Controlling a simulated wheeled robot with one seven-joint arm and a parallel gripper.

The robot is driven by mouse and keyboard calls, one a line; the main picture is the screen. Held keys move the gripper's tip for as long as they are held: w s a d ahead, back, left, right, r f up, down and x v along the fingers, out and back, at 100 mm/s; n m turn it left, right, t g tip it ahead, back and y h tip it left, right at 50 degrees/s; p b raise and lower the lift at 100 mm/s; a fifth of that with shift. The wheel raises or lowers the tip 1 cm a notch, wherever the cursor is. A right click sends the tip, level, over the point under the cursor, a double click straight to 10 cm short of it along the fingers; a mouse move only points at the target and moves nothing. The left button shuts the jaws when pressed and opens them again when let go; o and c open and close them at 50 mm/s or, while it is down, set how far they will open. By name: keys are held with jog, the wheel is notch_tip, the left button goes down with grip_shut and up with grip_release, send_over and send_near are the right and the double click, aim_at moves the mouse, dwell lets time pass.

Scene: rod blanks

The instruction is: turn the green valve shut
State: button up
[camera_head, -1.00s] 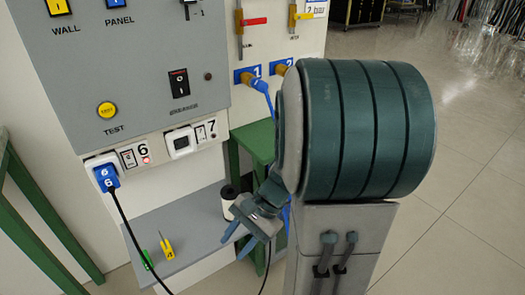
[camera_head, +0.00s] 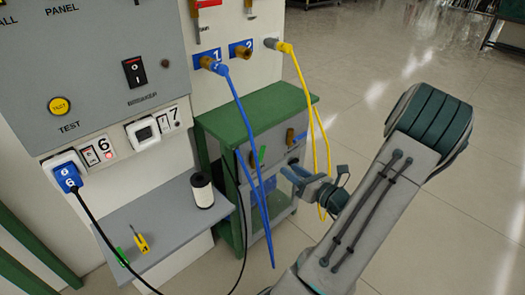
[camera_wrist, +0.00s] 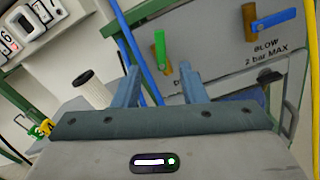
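The green valve handle (camera_wrist: 160,48) stands upright on a brass fitting on the grey panel in the wrist view. In the head view the green handle (camera_head: 262,154) shows small on the front of the green-topped bench. My gripper (camera_wrist: 160,75) is open, its two blue-grey fingers apart with nothing held between them. In the wrist view the handle appears just beyond and between the fingertips, with no visible contact. In the head view my gripper (camera_head: 288,175) is in front of the bench, right of the green handle. The label below the green valve is mostly hidden by a finger.
A blue-handled valve (camera_wrist: 275,22) labelled "BLOW 2 bar MAX" is right of the green one. A blue hose (camera_head: 248,130) hangs left of my gripper, and a yellow hose (camera_head: 312,120) hangs by it.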

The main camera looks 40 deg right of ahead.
aim_at(264, 151)
jog(key=w, duration=0.4)
jog(key=w+b, duration=0.1)
jog(key=w, duration=0.4)
jog(key=w+a+b, duration=0.1)
jog(key=w, duration=0.3)
jog(key=shift+w, duration=0.25)
jog(key=shift+c, duration=0.4)
grip_shut()
